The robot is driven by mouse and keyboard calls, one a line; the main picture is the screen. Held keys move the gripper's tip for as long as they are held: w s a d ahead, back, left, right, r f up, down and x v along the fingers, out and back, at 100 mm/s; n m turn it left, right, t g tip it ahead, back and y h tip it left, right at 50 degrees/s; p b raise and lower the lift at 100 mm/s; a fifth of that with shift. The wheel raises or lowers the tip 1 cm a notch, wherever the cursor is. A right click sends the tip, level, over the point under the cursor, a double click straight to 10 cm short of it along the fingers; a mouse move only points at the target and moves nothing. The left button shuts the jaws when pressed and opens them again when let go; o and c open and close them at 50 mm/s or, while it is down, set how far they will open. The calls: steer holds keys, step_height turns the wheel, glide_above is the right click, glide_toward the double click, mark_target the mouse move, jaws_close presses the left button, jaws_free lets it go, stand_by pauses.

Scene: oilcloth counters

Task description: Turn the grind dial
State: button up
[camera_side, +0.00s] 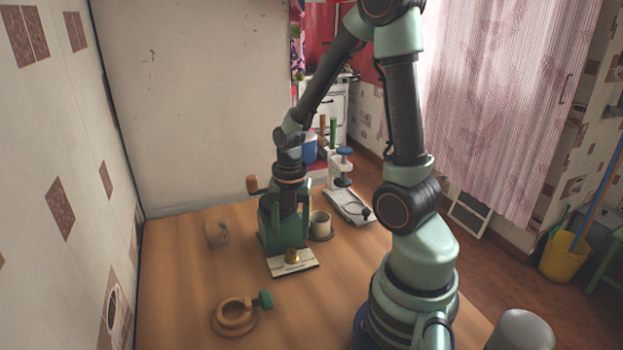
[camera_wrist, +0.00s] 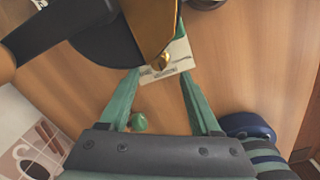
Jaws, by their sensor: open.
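The grind dial is a small brass knob (camera_side: 292,256) on a pale plate (camera_side: 280,268) at the front foot of the green grinder (camera_side: 275,240). In the wrist view the brass dial (camera_wrist: 161,62) shows ahead of the fingertips, between their lines, on the pale plate (camera_wrist: 172,72). My gripper (camera_wrist: 161,76) is open, with one green finger on each side and nothing held. In the side view it is above and behind the dial, overlapping the grinder, so the exact gap is hard to tell. The grinder's dark and brass upper parts fill the top of the wrist view.
A cup (camera_side: 320,224) stands close right of the grinder. A small wooden object (camera_side: 217,235) stands left, and a white stand (camera_side: 342,175) behind. The left tabletop is mostly clear.

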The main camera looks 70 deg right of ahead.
mark_target(291, 251)
steer(key=shift+w+f, duration=0.1)
steer(key=shift+f, duration=2.6)
jaws_close()
